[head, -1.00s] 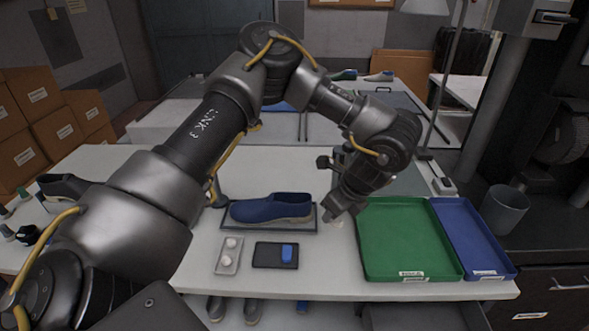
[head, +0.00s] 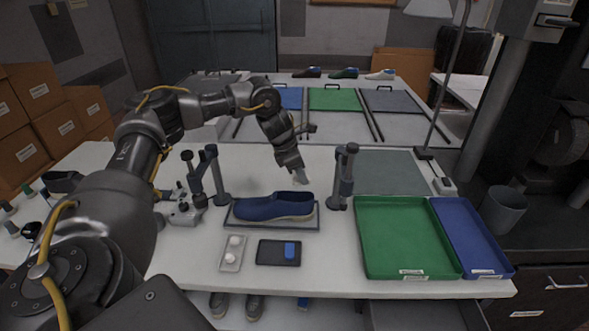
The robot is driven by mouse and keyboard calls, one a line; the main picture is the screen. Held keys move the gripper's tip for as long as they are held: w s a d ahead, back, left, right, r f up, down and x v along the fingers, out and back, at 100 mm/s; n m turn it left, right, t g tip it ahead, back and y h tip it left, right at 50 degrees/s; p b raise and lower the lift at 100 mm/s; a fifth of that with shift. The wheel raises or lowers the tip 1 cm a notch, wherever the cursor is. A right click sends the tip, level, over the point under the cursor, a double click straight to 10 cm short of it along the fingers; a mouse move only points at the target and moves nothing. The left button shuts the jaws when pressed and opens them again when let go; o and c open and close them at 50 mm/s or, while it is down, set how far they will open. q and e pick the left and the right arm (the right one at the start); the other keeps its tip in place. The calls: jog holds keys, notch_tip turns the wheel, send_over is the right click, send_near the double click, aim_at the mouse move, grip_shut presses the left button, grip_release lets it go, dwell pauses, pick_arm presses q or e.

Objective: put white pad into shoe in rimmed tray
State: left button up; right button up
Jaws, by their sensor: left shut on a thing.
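My left gripper (head: 300,174) is above and just behind the heel end of the blue shoe (head: 270,208). It is shut on a small white thing, which looks like the white pad (head: 302,177); the fingers hide part of it. The blue shoe lies in the dark rimmed tray (head: 240,226), toe to the left, its opening facing up. The pad is apart from the shoe, as far as I can tell. My right gripper is not in view.
Dark upright posts (head: 345,180) stand beside the rimmed tray. In front are a pale holder (head: 232,266) with two white round pieces and a dark plate (head: 268,254) with a blue piece. A green tray (head: 405,235) and a blue tray (head: 472,235) sit at right.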

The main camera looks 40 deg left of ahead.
aim_at(294, 183)
pick_arm(q)
jog(key=shift+a+m+g+h, duration=0.3)
jog(key=shift+a+m, duration=1)
jog(key=shift+a, duration=0.05)
jog(key=shift+w+f, duration=0.1)
jog(key=shift+f, duration=0.05)
notch_tip(294, 183, down, 4)
jog(key=b, duration=0.4)
jog(key=shift+f, duration=0.5)
jog(key=o, duration=1)
